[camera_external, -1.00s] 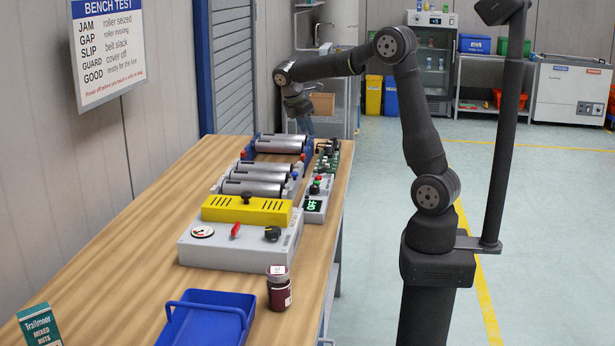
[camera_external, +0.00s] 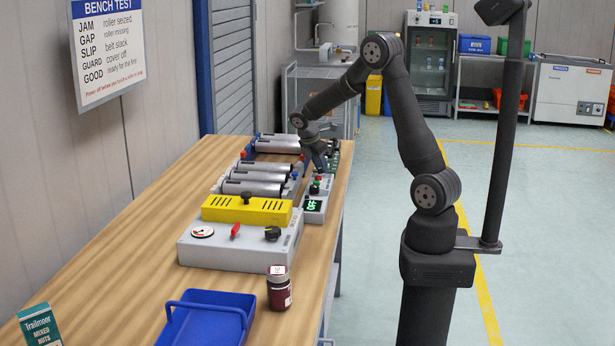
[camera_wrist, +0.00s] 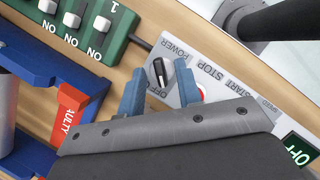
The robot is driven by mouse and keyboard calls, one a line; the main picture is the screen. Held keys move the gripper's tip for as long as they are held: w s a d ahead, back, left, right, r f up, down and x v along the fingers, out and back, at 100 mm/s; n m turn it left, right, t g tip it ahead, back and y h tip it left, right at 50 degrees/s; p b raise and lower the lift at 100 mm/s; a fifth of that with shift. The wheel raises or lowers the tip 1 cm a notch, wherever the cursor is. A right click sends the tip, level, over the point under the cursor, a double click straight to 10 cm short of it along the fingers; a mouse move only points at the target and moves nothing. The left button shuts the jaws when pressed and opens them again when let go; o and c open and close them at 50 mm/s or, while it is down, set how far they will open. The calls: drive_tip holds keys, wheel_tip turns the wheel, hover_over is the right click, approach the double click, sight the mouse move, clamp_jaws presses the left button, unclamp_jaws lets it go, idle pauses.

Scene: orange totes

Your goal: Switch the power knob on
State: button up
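The power knob (camera_wrist: 158,73) is black with a white pointer, on the light grey control box (camera_wrist: 215,75). The labels POWER and OFF are printed beside it. In the wrist view my gripper (camera_wrist: 160,82) is open, with one blue finger on each side of the knob and small visible gaps. I cannot tell how far its tips are above the panel. In the external view my gripper (camera_external: 318,168) is low over the far end of the control box (camera_external: 312,217) and hides the knob. The box's green display (camera_wrist: 300,148) reads OFF.
A red button is partly hidden by the right finger in the wrist view. A green switch board (camera_wrist: 97,45) with ON-labelled switches lies close by. Metal rollers (camera_external: 255,188) stand left of the box; a yellow-topped grey unit (camera_external: 235,253) stands in front.

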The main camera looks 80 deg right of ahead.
clamp_jaws()
drive_tip(key=shift+m, duration=0.3)
drive_tip(key=m+y, duration=0.1)
drive_tip(key=m, duration=0.2)
drive_tip(key=shift+d+f+g, duration=0.1)
drive_tip(key=shift+g, duration=0.3)
drive_tip(key=m+y, duration=0.1)
drive_tip(key=m, duration=0.1)
drive_tip(key=m+y, duration=0.1)
drive_tip(key=m, duration=0.2)
drive_tip(key=shift+w+d, duration=0.1)
drive_tip(key=shift+d, duration=0.05)
drive_tip(key=m+y, duration=0.1)
drive_tip(key=m, duration=0.3)
drive_tip(key=shift+d+m+y, duration=0.1)
drive_tip(key=shift+m+y, duration=0.2)
drive_tip(key=shift+y, duration=0.1)
drive_tip(key=m+y, duration=0.1)
drive_tip(key=m, duration=0.3)
drive_tip(key=shift+m+t, duration=0.3)
drive_tip(key=shift+t, duration=0.1)
drive_tip(key=shift+y, duration=0.3)
